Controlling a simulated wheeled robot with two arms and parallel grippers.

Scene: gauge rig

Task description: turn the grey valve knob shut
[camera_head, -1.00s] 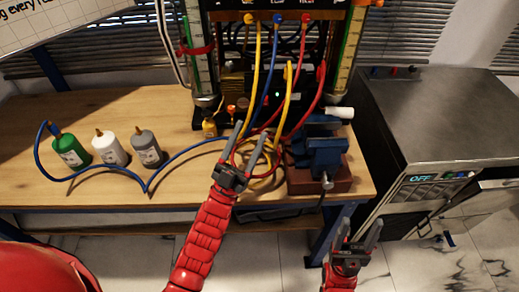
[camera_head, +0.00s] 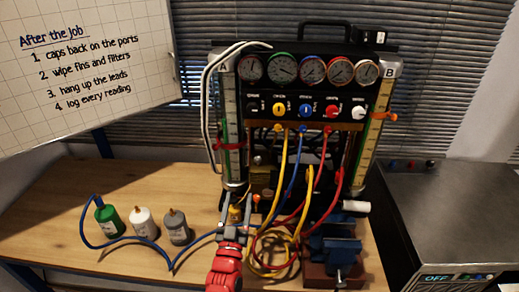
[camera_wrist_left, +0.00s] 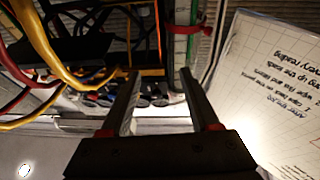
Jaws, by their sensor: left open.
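The valve panel of the gauge rig (camera_head: 318,110) carries a row of knobs under several round gauges. The knob at its right end (camera_head: 358,112) looks pale grey or white; a dark one (camera_head: 253,108) is at the left end, with yellow, blue and red knobs between. My left gripper (camera_head: 238,203) is open and empty, low in front of the rig, below and left of the pale knob and well apart from it. In the left wrist view its two fingers (camera_wrist_left: 160,73) stand apart, with dim round gauges beyond them. My right gripper is out of view.
Yellow, blue and red hoses (camera_head: 288,165) hang in front of the rig and coil on the wooden bench (camera_head: 60,205). A blue vise (camera_head: 334,248) stands at the right. Green, white and grey bottles (camera_head: 178,228) stand left. Tubes (camera_head: 229,130) flank the panel.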

